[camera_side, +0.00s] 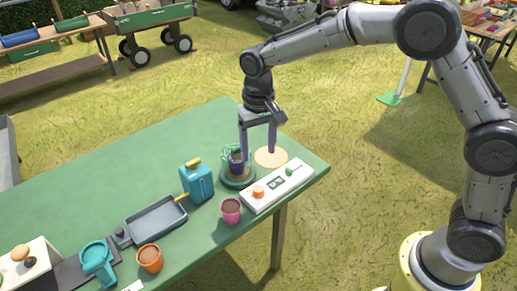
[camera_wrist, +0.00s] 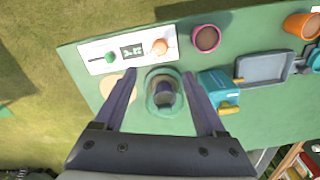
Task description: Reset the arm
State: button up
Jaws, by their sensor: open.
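My gripper (camera_side: 258,148) hangs pointing down over the right end of the green table (camera_side: 120,180). Its two fingers are apart, and nothing shows held between them. In the wrist view my gripper (camera_wrist: 160,100) has its fingers on either side of a dark purple cup (camera_wrist: 165,94) on a round green base (camera_wrist: 152,108). In the side view the cup (camera_side: 236,162) stands on the green base (camera_side: 238,182), with a green wire shape around its top. The left finger partly overlaps them there, and I cannot tell whether it touches.
A white panel (camera_side: 262,198) with an orange knob and a green lever lies at the table's front right. Beside it are a pink pot (camera_side: 231,211), a teal can (camera_side: 200,180) and a grey tray (camera_side: 155,220). A tan disc (camera_side: 270,157) lies by the fingers. The table's back left is clear.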

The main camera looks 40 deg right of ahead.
jog(key=s+d+r+t, duration=0.2)
jog(key=s+d+r, duration=0.25)
jog(key=r, duration=0.35)
jog(key=s+d+r+t, duration=0.2)
jog(key=s+d+r, duration=0.25)
jog(key=r, duration=0.45)
jog(key=s+d+t, duration=0.1)
jog(key=s+d, duration=0.2)
jog(key=s, duration=0.8)
jog(key=s+f+n, duration=0.3)
jog(key=s+f, duration=0.3)
jog(key=s, duration=0.2)
jog(key=shift+s+d+t, duration=0.2)
jog(key=shift+d+t, duration=0.05)
jog(key=shift+t, duration=0.05)
